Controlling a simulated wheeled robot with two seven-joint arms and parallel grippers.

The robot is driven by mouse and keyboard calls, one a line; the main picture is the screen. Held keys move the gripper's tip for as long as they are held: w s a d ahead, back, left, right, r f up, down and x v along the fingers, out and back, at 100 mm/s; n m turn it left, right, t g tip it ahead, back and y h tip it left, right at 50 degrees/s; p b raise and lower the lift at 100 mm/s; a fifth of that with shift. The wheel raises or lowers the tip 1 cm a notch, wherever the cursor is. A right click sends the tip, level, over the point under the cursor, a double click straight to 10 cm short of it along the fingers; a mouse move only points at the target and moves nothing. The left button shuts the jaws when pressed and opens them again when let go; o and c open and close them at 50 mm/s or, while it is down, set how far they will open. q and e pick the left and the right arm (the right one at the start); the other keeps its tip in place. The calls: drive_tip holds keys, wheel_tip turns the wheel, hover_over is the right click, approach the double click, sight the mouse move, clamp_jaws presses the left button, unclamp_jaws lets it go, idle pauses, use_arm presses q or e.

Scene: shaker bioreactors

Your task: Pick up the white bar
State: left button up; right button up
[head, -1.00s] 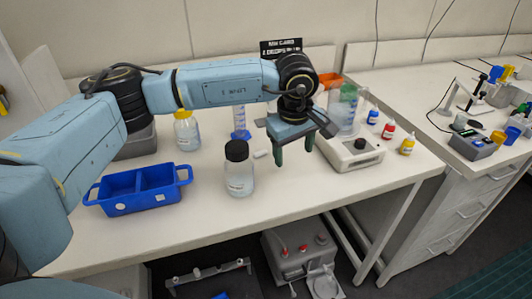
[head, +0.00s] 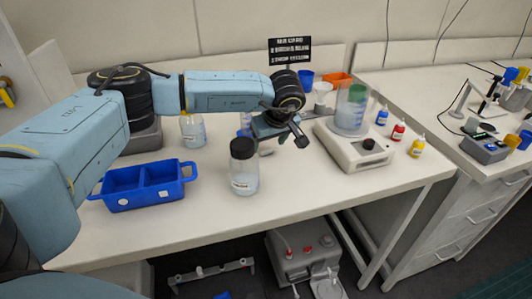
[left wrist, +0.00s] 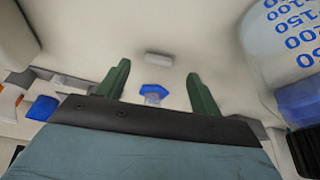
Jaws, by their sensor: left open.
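The white bar (left wrist: 158,57) is a small pale block lying on the white bench. In the left wrist view it sits between and slightly beyond my two green fingertips, with a gap on each side. In the head view a pale bit of it (head: 266,152) shows just below my left gripper (head: 274,138), partly hidden by it. My left gripper (left wrist: 158,70) is open and empty, its fingers spread on either side of the bar's line. In the head view the fingers are mostly hidden. My right gripper is out of view.
A black-capped bottle (head: 244,172) stands close in front of the gripper. A blue two-compartment tray (head: 148,188) is at left, a white stirrer with a black knob (head: 352,150) at right. A blue-based cylinder (left wrist: 155,90) is nearby. Front bench is clear.

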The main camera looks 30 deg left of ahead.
sight(266, 151)
use_arm(q)
drive_tip(key=shift+x, duration=1.6)
drive_tip(key=shift+d, duration=0.1)
drive_tip(key=shift+c, duration=0.4)
drive_tip(key=c, duration=1)
drive_tip(key=shift+o, duration=0.2)
drive_tip(key=shift+r, duration=0.15)
wheel_tip(266, 151, up, 10)
drive_tip(key=shift+p, duration=0.3)
